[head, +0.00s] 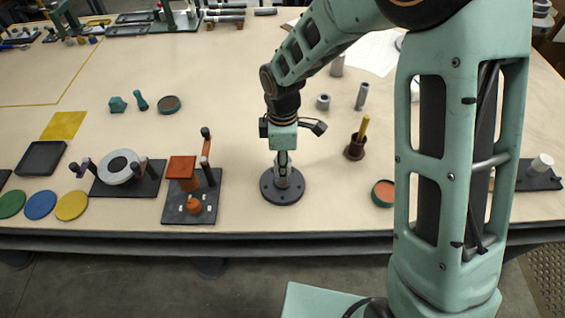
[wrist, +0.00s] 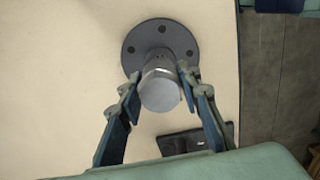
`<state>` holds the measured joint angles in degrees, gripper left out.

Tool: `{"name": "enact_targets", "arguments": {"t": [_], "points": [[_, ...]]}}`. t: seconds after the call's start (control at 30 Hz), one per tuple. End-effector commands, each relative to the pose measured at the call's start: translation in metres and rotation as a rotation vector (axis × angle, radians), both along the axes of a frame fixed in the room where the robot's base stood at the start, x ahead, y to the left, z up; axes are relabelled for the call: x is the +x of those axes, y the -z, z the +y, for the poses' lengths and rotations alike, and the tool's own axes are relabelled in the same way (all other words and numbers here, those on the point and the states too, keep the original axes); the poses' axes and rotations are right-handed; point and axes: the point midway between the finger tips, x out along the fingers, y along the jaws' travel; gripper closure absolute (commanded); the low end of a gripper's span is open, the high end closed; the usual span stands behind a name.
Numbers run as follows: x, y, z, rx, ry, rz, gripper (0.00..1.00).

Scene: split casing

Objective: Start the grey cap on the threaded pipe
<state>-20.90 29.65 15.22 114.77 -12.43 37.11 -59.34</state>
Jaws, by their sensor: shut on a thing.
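The threaded pipe stands upright on a round dark flange (head: 268,193) near the front edge of the table. My gripper (head: 283,160) points down directly above it. In the wrist view my gripper (wrist: 162,82) is shut on the grey cap (wrist: 160,93), with one finger on each side. The cap lines up over the pipe (wrist: 160,58) and hides most of it. The flange (wrist: 140,40) shows beyond the cap with several bolt holes. I cannot tell whether the cap touches the pipe's thread.
A dark plate with orange parts (head: 205,206) lies left of the flange. A brown cup with a yellow stick (head: 355,150) and a round orange-topped dish (head: 384,193) stand to the right. A grey cylinder (head: 361,97) and a small ring (head: 323,102) stand behind.

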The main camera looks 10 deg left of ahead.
Motion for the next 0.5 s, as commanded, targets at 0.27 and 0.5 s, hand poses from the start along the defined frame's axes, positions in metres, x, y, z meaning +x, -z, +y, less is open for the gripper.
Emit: {"name": "enact_targets", "arguments": {"t": [0.27,0.5], "points": [[0.0002,0.0021,0.0003,0.000,0.000,-0.001,1.00],[0.0002,0.0059,0.0003,0.000,0.000,-0.001,1.00]]}}
